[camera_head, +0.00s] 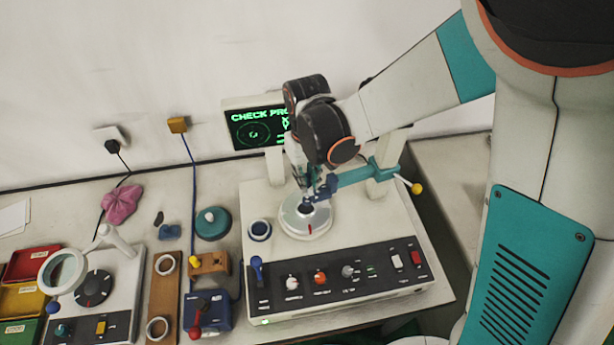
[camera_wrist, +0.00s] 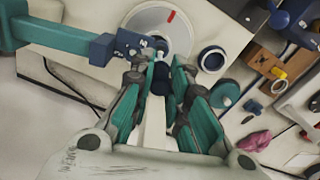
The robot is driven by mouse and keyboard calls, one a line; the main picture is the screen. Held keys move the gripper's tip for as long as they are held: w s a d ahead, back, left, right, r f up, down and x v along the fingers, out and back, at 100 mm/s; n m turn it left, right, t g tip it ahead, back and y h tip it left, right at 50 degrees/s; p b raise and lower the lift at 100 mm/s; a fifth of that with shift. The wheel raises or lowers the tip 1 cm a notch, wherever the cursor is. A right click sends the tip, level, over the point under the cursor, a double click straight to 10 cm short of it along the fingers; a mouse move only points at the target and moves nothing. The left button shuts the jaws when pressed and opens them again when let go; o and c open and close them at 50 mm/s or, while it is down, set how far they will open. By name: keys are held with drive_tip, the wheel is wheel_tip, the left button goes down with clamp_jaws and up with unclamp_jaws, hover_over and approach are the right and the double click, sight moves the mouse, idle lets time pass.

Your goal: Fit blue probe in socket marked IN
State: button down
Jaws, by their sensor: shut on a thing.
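My gripper (camera_wrist: 163,72) is shut on a dark blue piece (camera_wrist: 161,80), which looks like the blue probe; the fingers hide most of it. In the head view my gripper (camera_head: 311,186) is low over the pale round disc (camera_head: 318,223) of the white tester (camera_head: 420,270). A teal arm (camera_head: 352,178) ends in a dark blue block (camera_wrist: 106,49) close beside my fingertips. The block has small fittings and pale marks at its end. I cannot read IN on it, nor tell whether the probe touches it.
A dark blue ring (camera_head: 260,230) lies left of the disc. A blue lever (camera_head: 257,267) and several knobs stand on the front panel. The screen (camera_head: 258,128) behind reads CHECK and part of another word. A green round pot (camera_head: 212,223) stands left of the tester.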

sight(307, 198)
drive_tip(key=shift+f, duration=0.1)
drive_tip(key=shift+f+b, duration=0.35)
drive_tip(key=shift+b, duration=0.1)
drive_tip(key=shift+f+b, duration=0.6)
drive_tip(key=shift+b, duration=0.15)
idle(0.6)
drive_tip(key=shift+f+b, duration=0.3)
drive_tip(key=shift+f, duration=0.05)
drive_tip(key=shift+f+b, duration=1.6)
drive_tip(key=shift+f, duration=0.2)
drive_tip(key=c, duration=1.5)
unclamp_jaws()
drive_tip(key=shift+o, duration=0.2)
drive_tip(key=shift+r, duration=0.1)
